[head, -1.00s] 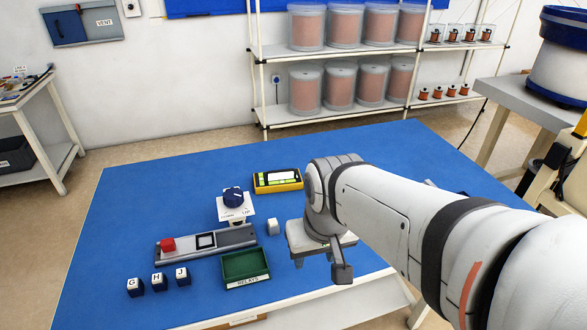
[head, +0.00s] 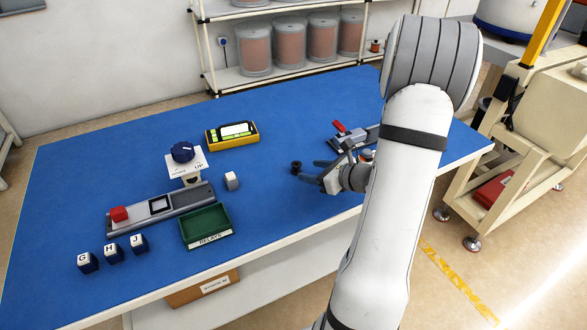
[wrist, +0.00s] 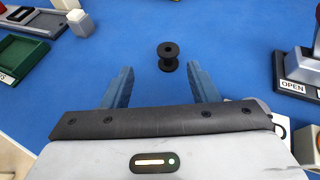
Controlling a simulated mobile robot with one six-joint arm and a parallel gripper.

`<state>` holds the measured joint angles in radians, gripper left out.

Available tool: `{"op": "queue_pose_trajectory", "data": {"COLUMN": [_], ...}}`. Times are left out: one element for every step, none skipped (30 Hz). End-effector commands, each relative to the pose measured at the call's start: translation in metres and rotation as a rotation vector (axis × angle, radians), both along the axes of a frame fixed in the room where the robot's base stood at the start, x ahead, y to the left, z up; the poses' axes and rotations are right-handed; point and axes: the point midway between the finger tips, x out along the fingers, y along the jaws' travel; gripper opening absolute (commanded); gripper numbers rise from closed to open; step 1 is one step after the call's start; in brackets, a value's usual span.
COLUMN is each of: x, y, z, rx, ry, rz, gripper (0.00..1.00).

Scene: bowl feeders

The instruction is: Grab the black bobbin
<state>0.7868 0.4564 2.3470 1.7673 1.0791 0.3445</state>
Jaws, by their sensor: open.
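The black bobbin (wrist: 168,56) stands upright on the blue table in the wrist view, ahead of my fingertips and roughly midway between their lines. In the head view the bobbin (head: 296,167) shows as a small dark spool just left of my gripper. My gripper (wrist: 161,82) has its two blue fingers spread, with nothing between them. In the head view my gripper (head: 308,170) is low over the table, fingers pointing left toward the bobbin; part of the wrist is hidden by my arm.
A green RELAYS tray (head: 206,243) and a small grey-white cube (head: 231,181) are left of the bobbin. A red-handled lever device (head: 347,138) stands behind my gripper; its base with the OPEN label (wrist: 296,70) is at right in the wrist view. Bare blue table surrounds the bobbin.

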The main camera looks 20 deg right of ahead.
Motion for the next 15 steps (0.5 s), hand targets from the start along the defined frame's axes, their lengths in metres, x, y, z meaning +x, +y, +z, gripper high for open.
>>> {"op": "queue_pose_trajectory", "data": {"x": [0.002, 0.004, 0.007, 0.010, 0.013, 0.017, 0.020, 0.023, 0.027, 0.030, 0.034, 0.039, 0.043, 0.048, 0.053], "y": [-0.005, -0.005, -0.005, -0.004, -0.003, -0.001, 0.001, 0.002, 0.004, 0.004, 0.006, 0.008, 0.009, 0.011, 0.013], "z": [-0.004, -0.006, -0.007, -0.008, -0.009, -0.011, -0.013, -0.014, -0.015, -0.016, -0.018, -0.020, -0.022, -0.023, -0.025], "rx": [0.013, 0.017, 0.020, 0.020, 0.019, 0.019, 0.019, 0.018, 0.018, 0.019, 0.018, 0.018, 0.018, 0.019, 0.018], "ry": [0.001, 0.002, 0.001, 0.001, 0.001, 0.001, 0.002, 0.003, 0.003, 0.001, 0.001, 0.001, 0.001, 0.002, 0.001], "rz": [-0.022, -0.030, -0.035, -0.036, -0.035, -0.035, -0.034, -0.032, -0.032, -0.033, -0.032, -0.030, -0.031, -0.030, -0.030], "gripper": [0.54, 0.54, 0.54, 0.54, 0.54, 0.54, 0.54, 0.54, 0.54, 0.54, 0.54, 0.54, 0.54, 0.54, 0.54]}}
